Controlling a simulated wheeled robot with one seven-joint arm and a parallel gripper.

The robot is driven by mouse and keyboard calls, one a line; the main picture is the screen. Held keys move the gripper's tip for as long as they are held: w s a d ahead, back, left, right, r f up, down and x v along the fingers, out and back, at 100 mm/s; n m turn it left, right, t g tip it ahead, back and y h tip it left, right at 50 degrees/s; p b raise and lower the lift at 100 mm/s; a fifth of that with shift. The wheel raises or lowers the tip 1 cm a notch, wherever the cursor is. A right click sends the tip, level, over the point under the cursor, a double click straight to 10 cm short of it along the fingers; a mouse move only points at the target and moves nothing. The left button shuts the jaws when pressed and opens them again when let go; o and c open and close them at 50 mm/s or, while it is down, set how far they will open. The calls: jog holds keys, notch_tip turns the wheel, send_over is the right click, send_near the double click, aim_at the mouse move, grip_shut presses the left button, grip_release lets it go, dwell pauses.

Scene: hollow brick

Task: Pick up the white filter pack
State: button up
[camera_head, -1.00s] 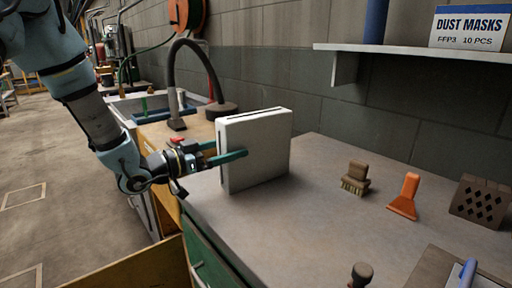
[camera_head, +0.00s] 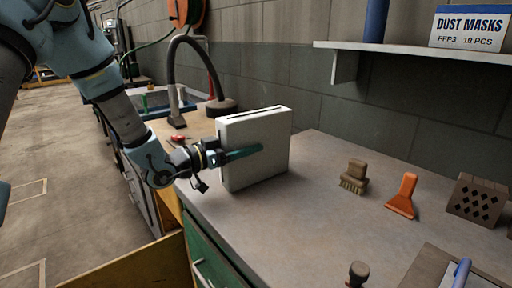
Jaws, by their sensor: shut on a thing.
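The white filter pack (camera_head: 262,162) is a white, upright box with a dark slot along its top. It stands on the grey worktop (camera_head: 312,205), left of the middle of the view. My gripper (camera_head: 250,152) reaches in from the left. One teal finger lies across the broad near face of the pack. The other finger is hidden behind the pack. The gripper is shut on the pack, and I see no clear gap between the pack's base and the worktop.
A brush (camera_head: 355,177), an orange scraper (camera_head: 403,196) and a hollow brick (camera_head: 476,200) stand to the right. A dark knob-topped thing (camera_head: 358,273) is at the front. A hose (camera_head: 172,75) rises behind left. A shelf (camera_head: 420,52) hangs above. An open drawer (camera_head: 140,268) juts out below.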

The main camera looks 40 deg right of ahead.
jog(key=c, duration=0.6)
jog(key=shift+o, duration=0.2)
jog(key=shift+r, duration=0.1)
